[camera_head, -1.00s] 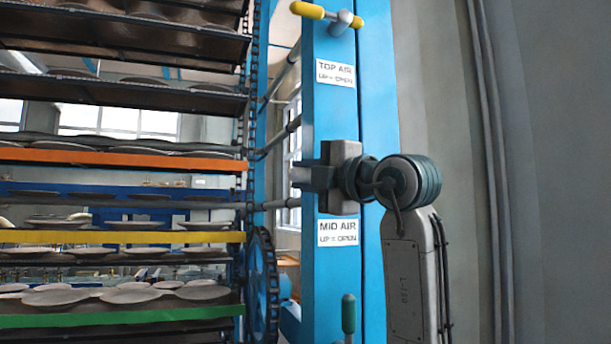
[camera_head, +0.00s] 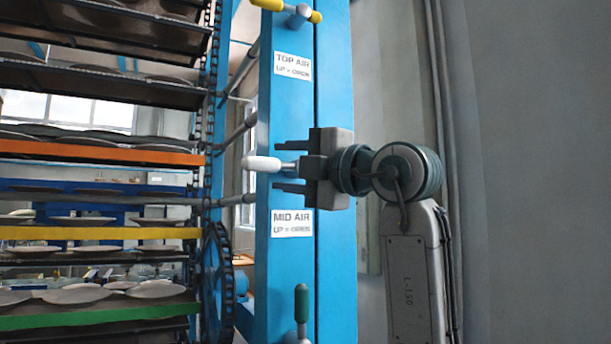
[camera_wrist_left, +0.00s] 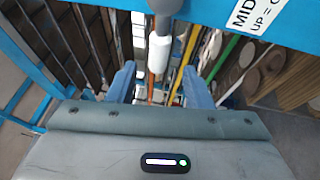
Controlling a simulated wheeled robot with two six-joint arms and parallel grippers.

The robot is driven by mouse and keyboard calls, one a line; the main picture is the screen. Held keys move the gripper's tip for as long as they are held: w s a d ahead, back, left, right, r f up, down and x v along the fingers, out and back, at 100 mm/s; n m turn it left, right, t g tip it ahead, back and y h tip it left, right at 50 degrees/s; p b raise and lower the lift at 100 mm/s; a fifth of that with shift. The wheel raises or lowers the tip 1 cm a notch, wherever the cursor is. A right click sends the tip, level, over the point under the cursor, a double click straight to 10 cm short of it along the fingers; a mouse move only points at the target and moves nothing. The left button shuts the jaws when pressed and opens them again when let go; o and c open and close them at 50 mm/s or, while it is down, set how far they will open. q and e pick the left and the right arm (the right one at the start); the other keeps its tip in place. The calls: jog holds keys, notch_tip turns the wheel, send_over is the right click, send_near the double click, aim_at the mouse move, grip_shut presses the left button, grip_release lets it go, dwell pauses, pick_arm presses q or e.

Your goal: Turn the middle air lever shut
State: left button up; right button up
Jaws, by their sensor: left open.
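The middle air lever has a white handle (camera_head: 262,164) that lies about level and points left, just above the MID AIR sign (camera_head: 292,223) on the blue post. My left gripper (camera_head: 283,178) is open beside it, with its fingers pointing left and reaching over the post. The handle's grey stem passes close to the upper finger. In the left wrist view the white handle (camera_wrist_left: 159,52) shows in the gap between the two spread fingers (camera_wrist_left: 160,83), touching neither that I can see. My right gripper is not in view.
A yellow-handled lever (camera_head: 287,9) is above the TOP AIR sign (camera_head: 293,78). A green-handled lever (camera_head: 302,303) stands upright below. Racks with plates (camera_head: 95,233) fill the left. A grey wall (camera_head: 530,170) is at the right.

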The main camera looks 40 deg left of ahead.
pick_arm(q)
jog(key=shift+d+f+b, duration=0.15)
jog(key=shift+d+b, duration=0.05)
jog(key=shift+d, duration=0.85)
jog(key=shift+d+f+b, duration=0.15)
jog(key=shift+d, duration=0.85)
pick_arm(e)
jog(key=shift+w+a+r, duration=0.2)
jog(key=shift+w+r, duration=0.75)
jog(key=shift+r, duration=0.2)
